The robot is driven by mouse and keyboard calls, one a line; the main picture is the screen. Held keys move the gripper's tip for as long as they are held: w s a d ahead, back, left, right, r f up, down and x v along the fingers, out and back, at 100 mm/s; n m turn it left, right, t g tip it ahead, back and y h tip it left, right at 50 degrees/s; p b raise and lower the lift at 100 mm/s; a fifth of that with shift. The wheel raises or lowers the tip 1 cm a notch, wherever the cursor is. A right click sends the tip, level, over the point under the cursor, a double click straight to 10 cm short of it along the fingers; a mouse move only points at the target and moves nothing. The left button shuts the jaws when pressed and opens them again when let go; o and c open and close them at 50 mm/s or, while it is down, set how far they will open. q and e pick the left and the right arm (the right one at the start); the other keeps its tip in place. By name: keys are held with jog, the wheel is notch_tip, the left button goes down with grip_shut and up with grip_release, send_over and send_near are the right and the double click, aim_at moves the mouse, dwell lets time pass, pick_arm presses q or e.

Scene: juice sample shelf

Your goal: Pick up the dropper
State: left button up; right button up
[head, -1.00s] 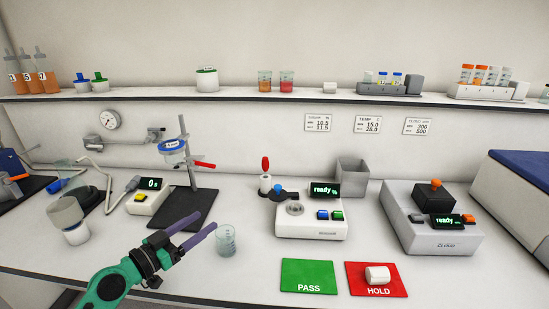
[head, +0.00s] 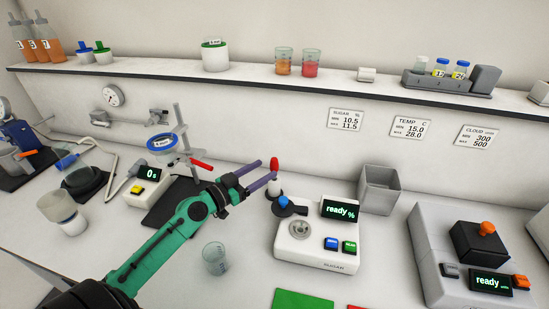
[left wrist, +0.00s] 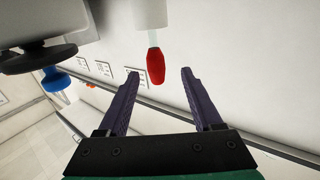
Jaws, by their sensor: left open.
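The dropper has a red bulb (head: 274,163) and stands upright in a small white holder (head: 272,192) beside the sugar meter. Its red bulb also shows in the left wrist view (left wrist: 155,66), with a pale stem leading into the white holder (left wrist: 150,13). My left gripper (head: 267,169) is open, its purple fingers pointing at the bulb. In the left wrist view the bulb lies between the lines of the two fingertips (left wrist: 160,74), nearer the left finger. I cannot tell whether a finger touches it. My right gripper is not in view.
The sugar meter (head: 318,256) stands right of the holder, with a grey bin (head: 380,188) behind it. A ring stand (head: 187,135) is at left. A beaker (head: 215,259) stands below my left arm. The shelf edge (head: 300,96) runs above.

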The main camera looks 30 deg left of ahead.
aim_at(271, 165)
pick_arm(q)
jog(key=x, duration=0.3)
jog(key=shift+w+a+f+p, duration=0.1)
jog(key=shift+w+p, duration=0.05)
jog(key=shift+p, duration=0.2)
jog(key=shift+w+d+r+p, duration=0.2)
jog(key=shift+w+d+p, duration=0.15)
jog(key=shift+w+p, duration=0.25)
jog(key=shift+w+d+r+p, duration=0.15)
jog(key=shift+w+d+p, duration=0.25)
jog(key=shift+p, duration=0.25)
jog(key=shift+w+d+f, duration=0.25)
jog(key=shift+w, duration=0.35)
jog(key=shift+w+d+f, duration=0.2)
jog(key=shift+w+f, duration=0.1)
jog(key=shift+w, duration=0.35)
jog(key=shift+s+r, duration=0.1)
jog(key=c, duration=0.9)
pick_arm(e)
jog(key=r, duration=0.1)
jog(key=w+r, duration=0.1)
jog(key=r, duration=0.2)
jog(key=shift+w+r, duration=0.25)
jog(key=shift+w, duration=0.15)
